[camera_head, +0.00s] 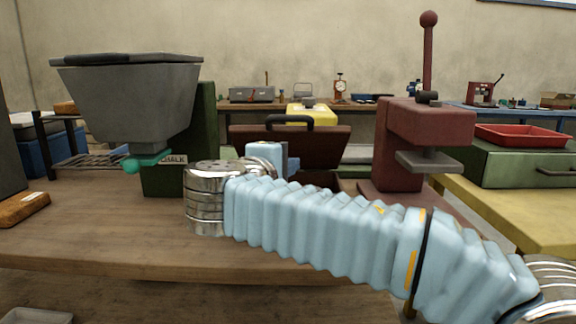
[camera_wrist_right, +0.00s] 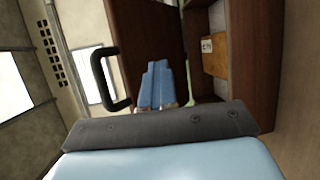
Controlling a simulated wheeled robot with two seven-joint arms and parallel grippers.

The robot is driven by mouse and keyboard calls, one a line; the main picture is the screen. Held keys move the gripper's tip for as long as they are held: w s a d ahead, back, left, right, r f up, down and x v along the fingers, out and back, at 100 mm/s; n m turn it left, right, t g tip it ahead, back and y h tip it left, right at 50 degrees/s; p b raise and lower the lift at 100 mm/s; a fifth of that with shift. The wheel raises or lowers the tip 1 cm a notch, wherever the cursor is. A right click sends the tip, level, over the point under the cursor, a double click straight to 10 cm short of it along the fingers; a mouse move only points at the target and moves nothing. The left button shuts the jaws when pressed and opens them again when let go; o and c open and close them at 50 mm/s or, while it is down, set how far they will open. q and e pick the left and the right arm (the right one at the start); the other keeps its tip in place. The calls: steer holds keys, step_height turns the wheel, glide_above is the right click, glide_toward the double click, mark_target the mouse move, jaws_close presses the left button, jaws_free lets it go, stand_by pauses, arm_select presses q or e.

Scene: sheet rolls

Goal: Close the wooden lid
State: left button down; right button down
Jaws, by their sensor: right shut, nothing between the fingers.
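The wooden lid (camera_head: 333,143) is dark brown and stands raised at the back of its box, in the middle of the head view. Its black handle (camera_head: 289,119) sits at the upper edge; it also shows in the right wrist view (camera_wrist_right: 101,80). The box (camera_head: 322,180) is mostly hidden behind my right arm. In the wrist view, the lid (camera_wrist_right: 145,35) rises behind my right gripper (camera_wrist_right: 156,85), and the box's side (camera_wrist_right: 257,60) is at right. My right gripper (camera_head: 266,153) is shut and empty in front of the lid. My left gripper is not in view.
A grey hopper (camera_head: 130,95) on a green stand is left of the lid. A red press (camera_head: 415,135) with a tall lever stands close on the right. A red tray (camera_head: 520,135) lies on a green case farther right. The wooden bench front (camera_head: 100,235) is clear.

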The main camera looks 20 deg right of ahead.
stand_by(0.5)
steer(key=c, duration=1.1)
jaws_free()
steer(key=v, duration=1.3)
steer(key=shift+s+a, duration=0.2)
steer(key=shift+s, duration=0.15)
